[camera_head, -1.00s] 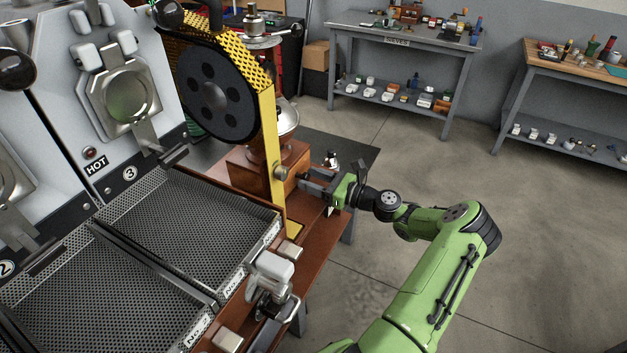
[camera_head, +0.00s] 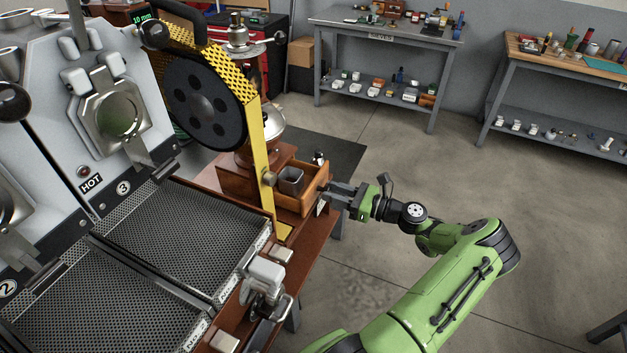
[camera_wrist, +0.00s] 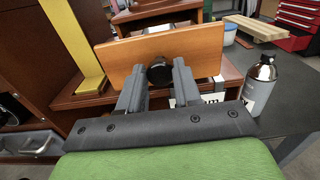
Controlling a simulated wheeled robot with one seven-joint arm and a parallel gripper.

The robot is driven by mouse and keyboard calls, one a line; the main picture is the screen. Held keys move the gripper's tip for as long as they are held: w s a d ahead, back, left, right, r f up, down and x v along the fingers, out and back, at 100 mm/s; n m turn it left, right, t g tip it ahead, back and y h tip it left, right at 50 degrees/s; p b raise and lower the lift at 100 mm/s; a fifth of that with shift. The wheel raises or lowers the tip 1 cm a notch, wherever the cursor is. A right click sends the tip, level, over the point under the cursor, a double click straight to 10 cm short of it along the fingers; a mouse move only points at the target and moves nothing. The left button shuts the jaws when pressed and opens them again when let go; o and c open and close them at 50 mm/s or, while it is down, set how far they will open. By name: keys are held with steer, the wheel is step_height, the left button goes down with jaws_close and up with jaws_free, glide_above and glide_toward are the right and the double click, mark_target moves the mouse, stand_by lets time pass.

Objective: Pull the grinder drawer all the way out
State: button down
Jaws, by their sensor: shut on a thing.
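The coffee grinder has a wooden box base (camera_head: 236,178) on the bench, partly hidden behind a yellow guard. Its wooden drawer (camera_head: 302,190) stands well out of the base toward the right, with a dark grey square cup (camera_head: 291,180) inside. In the wrist view the drawer's front panel (camera_wrist: 205,50) faces me, with a round black knob (camera_wrist: 159,72) at its middle. My gripper (camera_head: 326,193) is at the drawer front. In the wrist view its two fingers (camera_wrist: 158,80) are closed around the knob.
The yellow guard (camera_head: 262,165) stands close to the left of the drawer. Perforated trays (camera_head: 185,235) lie at the left. Open floor (camera_head: 430,180) lies right of the bench.

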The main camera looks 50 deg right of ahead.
steer(key=shift+v, duration=1.05)
steer(key=c, duration=0.8)
jaws_free()
steer(key=shift+w, duration=0.1)
steer(key=v, duration=1.5)
steer(key=shift+s, duration=0.4)
